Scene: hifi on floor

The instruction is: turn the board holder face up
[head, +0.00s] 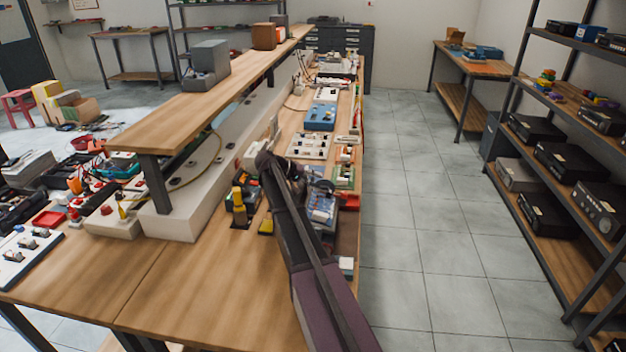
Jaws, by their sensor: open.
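My dark arm crosses the near end of the long wooden workbench (200,290), rising from the bottom of the head view to a joint above the bench. I cannot make out my gripper; my arm may hide it among the crowded items. I cannot identify the board holder for certain. A blue-grey, board-like item (322,211) lies on the bench just right of my arm, partly crowded by dark parts. Which way its face points is too small to tell.
A yellow-and-black tool (239,206) stands left of my arm. A white panel with knobs (309,146) and a blue box (320,117) lie farther along the bench. A raised wooden shelf (195,105) runs along its left. The bench's near end is bare.

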